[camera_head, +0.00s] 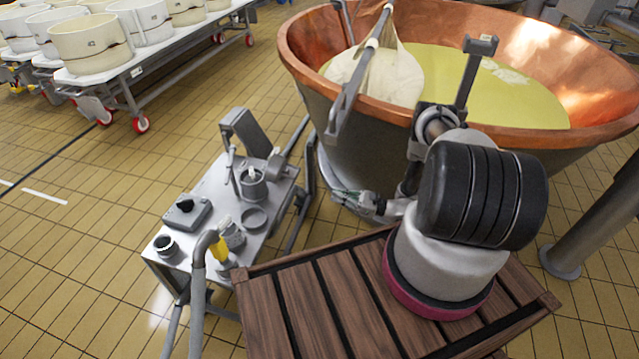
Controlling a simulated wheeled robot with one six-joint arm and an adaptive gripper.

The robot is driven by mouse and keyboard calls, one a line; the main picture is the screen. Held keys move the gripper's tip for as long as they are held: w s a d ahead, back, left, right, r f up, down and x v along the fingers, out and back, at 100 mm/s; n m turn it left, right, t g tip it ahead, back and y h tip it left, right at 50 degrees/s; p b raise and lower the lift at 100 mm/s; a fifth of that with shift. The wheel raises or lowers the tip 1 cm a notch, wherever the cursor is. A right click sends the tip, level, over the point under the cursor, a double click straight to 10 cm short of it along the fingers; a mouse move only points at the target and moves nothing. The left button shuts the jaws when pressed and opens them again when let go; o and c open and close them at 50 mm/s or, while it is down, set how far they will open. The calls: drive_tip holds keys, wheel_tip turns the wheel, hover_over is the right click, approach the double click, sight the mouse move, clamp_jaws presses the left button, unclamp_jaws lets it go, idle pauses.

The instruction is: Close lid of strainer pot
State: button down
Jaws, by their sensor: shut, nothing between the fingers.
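A small grey metal table (205,275) stands left of centre. A round grey pot (253,184) sits on it with something light sticking up from its middle. A dark grey panel (243,134) stands tilted up behind this pot. A shallow grey ring-shaped piece (255,219) lies in front of the pot. I cannot tell for sure which piece is the strainer pot or its lid. My gripper (340,196) is right of the table, beside the vat's lower wall, pointing left. It is shut and empty, apart from everything on the table.
A large copper vat (306,62) with yellowish liquid and a hanging cloth (393,72) fills the back right. A wooden slatted platform (330,305) is in front. The table also holds a grey box (187,213), a small dark-topped cup (165,247) and a yellow-marked pipe (200,262).

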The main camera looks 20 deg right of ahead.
drive_tip(key=r+x, duration=0.2)
drive_tip(key=x, duration=1)
drive_tip(key=shift+s+r, duration=0.2)
drive_tip(key=shift+r, duration=0.2)
drive_tip(key=shift+r+g+h, duration=0.3)
drive_tip(key=shift+r, duration=0.2)
